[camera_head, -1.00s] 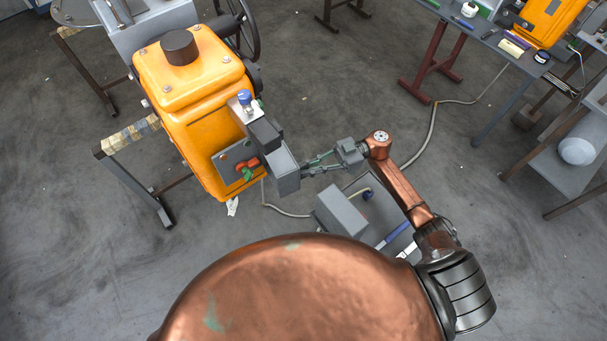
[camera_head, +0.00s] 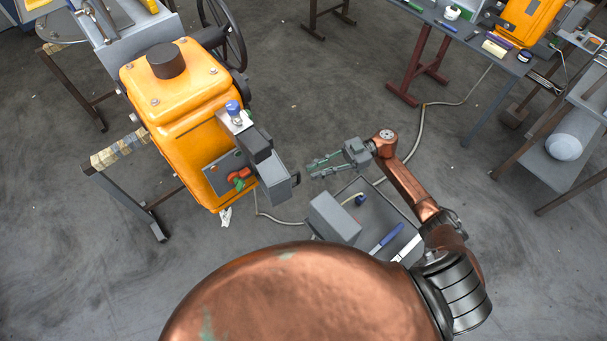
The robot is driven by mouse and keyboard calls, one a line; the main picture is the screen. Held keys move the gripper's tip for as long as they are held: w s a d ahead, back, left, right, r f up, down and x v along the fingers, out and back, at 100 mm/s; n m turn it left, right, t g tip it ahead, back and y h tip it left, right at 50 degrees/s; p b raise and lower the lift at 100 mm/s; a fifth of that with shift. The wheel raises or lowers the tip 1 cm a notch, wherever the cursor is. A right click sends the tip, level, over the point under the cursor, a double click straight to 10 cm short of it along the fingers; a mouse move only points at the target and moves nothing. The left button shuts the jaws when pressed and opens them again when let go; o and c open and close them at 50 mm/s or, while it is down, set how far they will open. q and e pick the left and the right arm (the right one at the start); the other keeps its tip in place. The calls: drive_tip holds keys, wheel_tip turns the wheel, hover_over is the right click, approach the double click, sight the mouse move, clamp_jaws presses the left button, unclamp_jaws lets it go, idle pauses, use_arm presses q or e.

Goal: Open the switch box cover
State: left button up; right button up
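The switch box (camera_head: 228,172) is on the front of an orange machine (camera_head: 180,110) and shows a grey face with red and green controls. A grey, plate-like part that looks like its cover (camera_head: 275,181) stands out to the right of that face, with a darker block (camera_head: 258,146) above it. How it is hinged cannot be made out. My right gripper (camera_head: 309,168) is to the right of the cover, pointing left. Its two thin fingers are apart, with nothing between them, and a small gap separates them from the cover. My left gripper is not in view.
A grey tray (camera_head: 385,207) below my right gripper holds a grey box (camera_head: 334,218) and a blue-handled tool (camera_head: 388,236). A cable (camera_head: 425,125) runs over the floor. A handwheel (camera_head: 238,40) is behind the machine.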

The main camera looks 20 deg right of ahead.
drive_tip(key=d, duration=0.5)
drive_tip(key=shift+w+d, duration=0.25)
drive_tip(key=shift+d, duration=0.15)
drive_tip(key=shift+s, duration=0.1)
